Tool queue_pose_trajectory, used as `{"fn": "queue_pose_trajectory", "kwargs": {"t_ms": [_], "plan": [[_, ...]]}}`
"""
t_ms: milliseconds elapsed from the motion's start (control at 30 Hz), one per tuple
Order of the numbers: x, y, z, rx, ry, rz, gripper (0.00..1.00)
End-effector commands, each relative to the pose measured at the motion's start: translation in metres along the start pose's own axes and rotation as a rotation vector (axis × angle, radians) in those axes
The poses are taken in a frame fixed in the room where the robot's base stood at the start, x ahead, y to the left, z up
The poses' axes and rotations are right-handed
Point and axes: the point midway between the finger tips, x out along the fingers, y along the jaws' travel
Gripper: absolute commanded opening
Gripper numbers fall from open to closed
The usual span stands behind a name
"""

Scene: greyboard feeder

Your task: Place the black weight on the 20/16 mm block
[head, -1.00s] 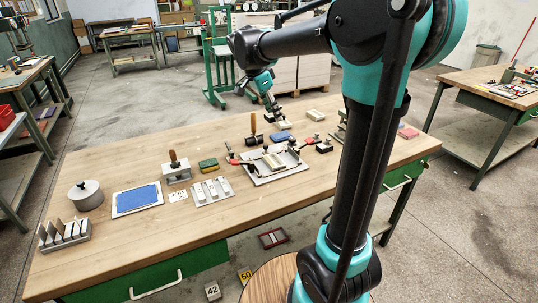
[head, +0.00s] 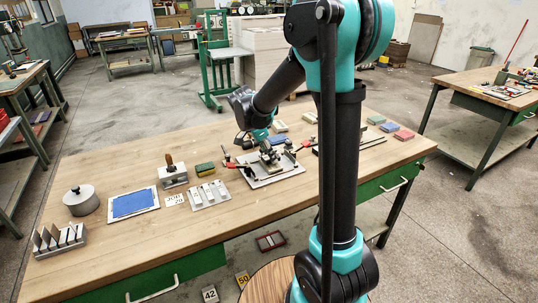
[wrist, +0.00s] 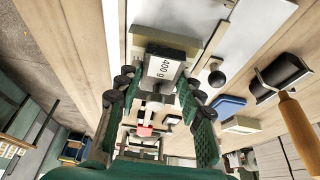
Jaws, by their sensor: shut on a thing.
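The weight marked "400 g" (wrist: 167,68) is between the fingers of my gripper (wrist: 157,84) in the wrist view; its label faces the camera. My gripper is shut on it. A pale block (wrist: 170,38) shows just beyond the weight, on or over a white plate; I cannot tell whether the two touch. I can read no 20/16 mm marking. In the head view my gripper (head: 266,147) is low over the pale fixture plate (head: 290,176) in the middle of the table, and it hides much of what lies there.
Red-handled clamps (head: 229,163) flank the plate. In the wrist view a black roller (wrist: 281,76) lies close on the right. The front table edge is clear.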

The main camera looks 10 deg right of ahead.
Motion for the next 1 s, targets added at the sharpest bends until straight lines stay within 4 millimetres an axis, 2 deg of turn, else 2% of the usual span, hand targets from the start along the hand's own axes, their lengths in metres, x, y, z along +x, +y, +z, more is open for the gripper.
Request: {"fn": "queue_pose_trajectory", "kwargs": {"t_ms": [667, 700, 833, 1000], "plan": [[0.0111, -0.0001, 0.0045, 0.0, 0.0, 0.0, 0.0], [0.0108, -0.0001, 0.0045, 0.0, 0.0, 0.0, 0.42], [0.0108, 0.0, 0.0044, 0.0, 0.0, 0.0, 0.58], [0.0107, 0.0, 0.0044, 0.0, 0.0, 0.0, 0.58]]}}
